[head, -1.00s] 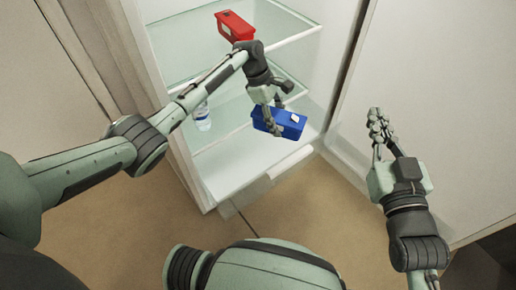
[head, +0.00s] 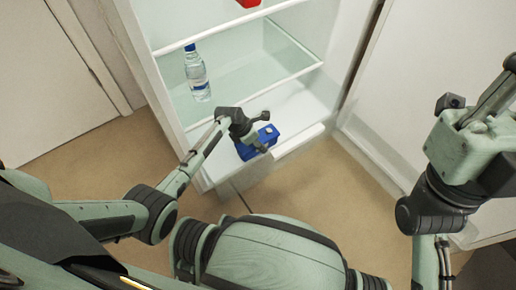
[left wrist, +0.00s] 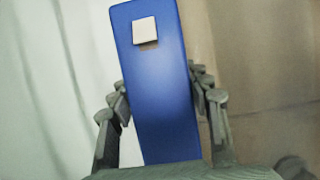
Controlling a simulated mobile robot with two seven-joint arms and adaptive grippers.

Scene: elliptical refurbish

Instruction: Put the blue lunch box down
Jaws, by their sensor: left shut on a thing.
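The blue lunch box (head: 247,152) is at the lowest level of the open white cabinet, near its front edge; I cannot tell whether it rests on the floor there. My left gripper (head: 258,141) is over the box and partly hides it. In the left wrist view, the blue lunch box (left wrist: 160,85) with a pale square patch fills the middle, and the fingers of my left gripper (left wrist: 162,118) are shut on its two sides. My right gripper (head: 498,98) is empty-looking at the right edge, its fingertips partly cut off.
A clear water bottle (head: 196,73) with a blue cap stands on the glass shelf above and left. A red box (head: 248,3) shows at the top edge on a higher shelf. The cabinet's open door (head: 425,100) is at the right. The brown floor in front is clear.

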